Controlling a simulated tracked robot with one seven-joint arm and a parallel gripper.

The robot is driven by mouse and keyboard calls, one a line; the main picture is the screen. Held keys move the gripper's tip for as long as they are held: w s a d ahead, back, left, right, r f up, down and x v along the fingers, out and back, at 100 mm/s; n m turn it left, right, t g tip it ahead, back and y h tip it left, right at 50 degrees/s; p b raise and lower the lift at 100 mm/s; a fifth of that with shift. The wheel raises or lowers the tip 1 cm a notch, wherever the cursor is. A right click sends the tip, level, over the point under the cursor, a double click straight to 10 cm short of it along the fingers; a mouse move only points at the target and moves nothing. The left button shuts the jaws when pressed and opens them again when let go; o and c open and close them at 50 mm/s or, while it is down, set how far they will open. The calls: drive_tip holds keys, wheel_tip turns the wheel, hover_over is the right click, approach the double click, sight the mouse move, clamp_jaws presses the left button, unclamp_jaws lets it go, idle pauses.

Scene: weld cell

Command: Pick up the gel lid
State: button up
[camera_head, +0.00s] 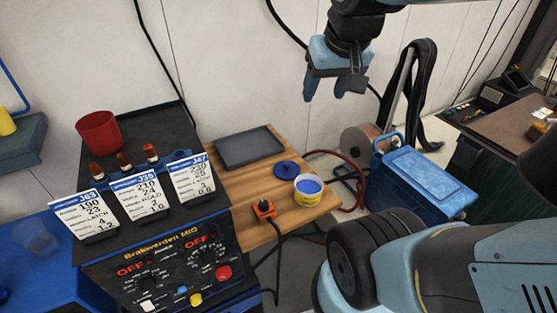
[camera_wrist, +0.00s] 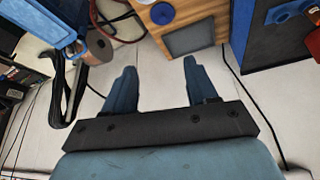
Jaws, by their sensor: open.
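The gel lid (camera_head: 287,169) is a flat dark blue disc with a small raised middle. It lies on the wooden table, just behind and left of the open gel tub (camera_head: 308,192). The tub is white and yellow with blue gel inside. The lid also shows at the top of the wrist view (camera_wrist: 162,13). My gripper (camera_head: 325,91) is open and empty, raised well above the table near the back wall. Its two blue fingers stand apart in the wrist view (camera_wrist: 159,66). It touches nothing.
A dark grey tray (camera_head: 248,148) lies left of the lid on the wooden table (camera_head: 235,185). An orange block (camera_head: 264,209) with a cable sits at the front. The welder (camera_head: 165,265) with upright cards stands left. A blue cooler box (camera_head: 425,185) stands right.

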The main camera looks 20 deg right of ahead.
drive_tip(key=w+f+m+g, duration=0.3)
drive_tip(key=w+f, duration=0.5)
drive_tip(key=w, duration=0.4)
drive_tip(key=m+g, duration=0.2)
drive_tip(key=m, duration=0.1)
hover_over(287, 163)
wheel_tip(287, 163, down, 14)
drive_tip(key=shift+s+f, duration=0.1)
drive_tip(key=shift+f, duration=6.85)
drive_tip(key=shift+c, duration=0.5)
clamp_jaws()
drive_tip(key=shift+r, duration=0.1)
